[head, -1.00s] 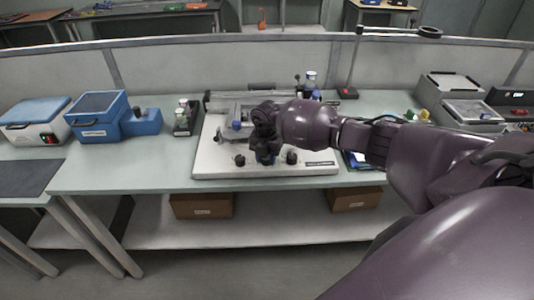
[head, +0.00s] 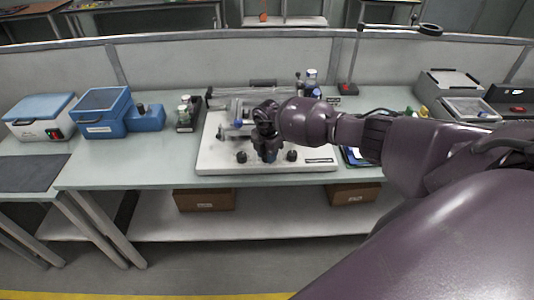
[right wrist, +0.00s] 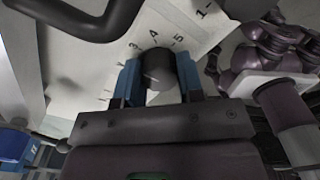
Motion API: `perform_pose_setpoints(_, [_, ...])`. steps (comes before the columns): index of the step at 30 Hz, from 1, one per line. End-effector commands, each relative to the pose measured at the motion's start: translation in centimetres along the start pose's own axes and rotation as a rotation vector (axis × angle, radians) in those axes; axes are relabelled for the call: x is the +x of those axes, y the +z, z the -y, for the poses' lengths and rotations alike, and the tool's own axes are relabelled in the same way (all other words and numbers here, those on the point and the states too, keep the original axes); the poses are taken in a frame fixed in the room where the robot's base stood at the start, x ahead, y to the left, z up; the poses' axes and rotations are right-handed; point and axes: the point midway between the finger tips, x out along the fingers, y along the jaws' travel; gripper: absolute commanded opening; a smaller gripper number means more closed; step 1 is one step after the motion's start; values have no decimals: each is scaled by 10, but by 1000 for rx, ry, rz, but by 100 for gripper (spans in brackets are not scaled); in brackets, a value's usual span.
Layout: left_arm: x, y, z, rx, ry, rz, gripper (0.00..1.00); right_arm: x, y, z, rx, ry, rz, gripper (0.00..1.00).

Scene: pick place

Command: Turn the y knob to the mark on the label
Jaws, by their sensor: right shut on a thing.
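A white instrument base (head: 215,160) stands on the bench in the head view, with dark knobs along its front. My right gripper (head: 268,155) is over the middle of that front row and points down. In the right wrist view its blue fingers (right wrist: 158,82) are shut on a round black knob (right wrist: 158,66), one on each side. A white label (right wrist: 125,62) with the figures 3, 4 and 5 curves around the knob. The knob's letter and any target mark cannot be made out. My left gripper is not in view.
Other dark knobs flank the gripper on the left (head: 241,157) and right (head: 291,156). A blue box (head: 102,112) and a small bottle rack (head: 186,115) stand to the left. A black handle-like bar (right wrist: 85,18) crosses the wrist view's upper left.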

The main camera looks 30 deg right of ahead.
Motion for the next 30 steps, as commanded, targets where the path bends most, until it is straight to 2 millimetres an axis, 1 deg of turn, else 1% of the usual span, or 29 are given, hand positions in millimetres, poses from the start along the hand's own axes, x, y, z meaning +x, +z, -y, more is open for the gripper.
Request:
perform_pose_setpoints(7, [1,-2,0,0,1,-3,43,-1,1,0,0,2,2,11])
perform_pose_setpoints(8, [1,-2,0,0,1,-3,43,-1,1,0,0,2,2,40])
perform_pose_setpoints(12, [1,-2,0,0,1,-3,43,-1,1,0,-1,1,1,60])
perform_pose_setpoints(20, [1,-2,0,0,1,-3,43,-1,0,0,-2,1,1,60])
perform_pose_setpoints(23, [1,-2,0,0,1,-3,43,-5,1,0,-2,2,1,60])
perform_pose_setpoints(26, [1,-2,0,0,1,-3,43,-16,1,-1,-3,2,2,60])
perform_pose_setpoints(30, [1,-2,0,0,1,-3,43,-40,1,-1,-4,4,2,60])
